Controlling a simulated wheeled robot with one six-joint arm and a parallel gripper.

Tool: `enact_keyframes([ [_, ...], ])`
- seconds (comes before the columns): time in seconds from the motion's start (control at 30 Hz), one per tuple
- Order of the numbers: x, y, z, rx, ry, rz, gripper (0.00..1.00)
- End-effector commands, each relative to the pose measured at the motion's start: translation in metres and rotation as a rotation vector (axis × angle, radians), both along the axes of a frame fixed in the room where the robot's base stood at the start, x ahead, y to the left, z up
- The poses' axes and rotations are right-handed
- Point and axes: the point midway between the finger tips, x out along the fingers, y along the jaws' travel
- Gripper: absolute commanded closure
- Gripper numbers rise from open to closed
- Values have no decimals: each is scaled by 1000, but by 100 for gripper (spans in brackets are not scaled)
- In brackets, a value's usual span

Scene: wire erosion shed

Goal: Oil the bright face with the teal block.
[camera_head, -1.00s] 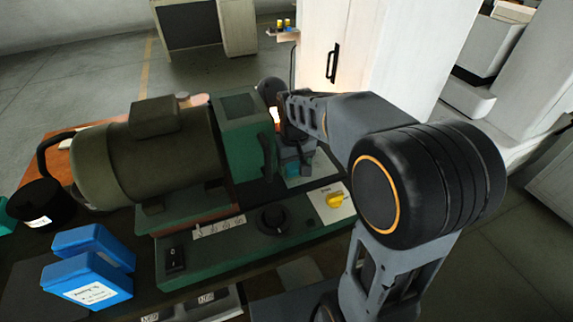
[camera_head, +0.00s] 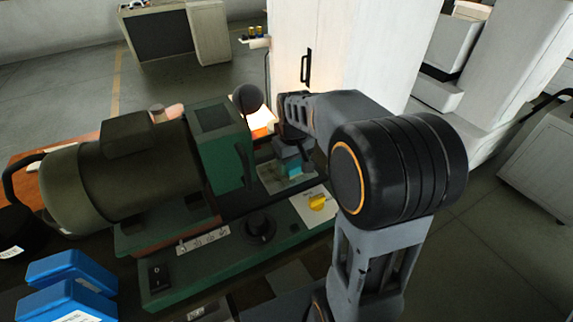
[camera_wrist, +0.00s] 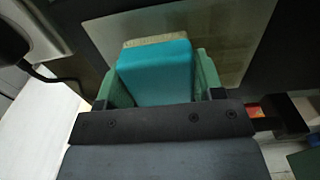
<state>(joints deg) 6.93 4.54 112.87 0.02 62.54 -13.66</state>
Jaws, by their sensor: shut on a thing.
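The teal block (camera_wrist: 157,72) is held between the green fingers of my gripper (camera_wrist: 158,80) in the wrist view. A pale tan layer shows at its far end. In the head view a small part of the teal block (camera_head: 293,168) shows below my gripper (camera_head: 293,155), low over or on the pale bright face (camera_head: 272,181) beside the green machine. In the wrist view the bright face (camera_wrist: 225,55) is a greyish plate just beyond and right of the block. I cannot tell whether the block touches it.
A green machine with a dark motor (camera_head: 130,165) stands left of my gripper. Its front has a black knob (camera_head: 261,228) and a yellow knob (camera_head: 318,202). Blue boxes (camera_head: 68,275) lie at the lower left. A white cabinet (camera_head: 345,50) stands behind.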

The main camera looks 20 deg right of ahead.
Motion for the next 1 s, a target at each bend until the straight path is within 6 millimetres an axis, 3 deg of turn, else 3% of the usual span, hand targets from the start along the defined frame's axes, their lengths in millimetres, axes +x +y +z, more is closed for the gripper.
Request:
enact_keyframes([
  [0.73, 6, -48, 3, 0, 1, -1, 58],
  [1.0, 0, -53, 2, 0, 0, -1, 58],
])
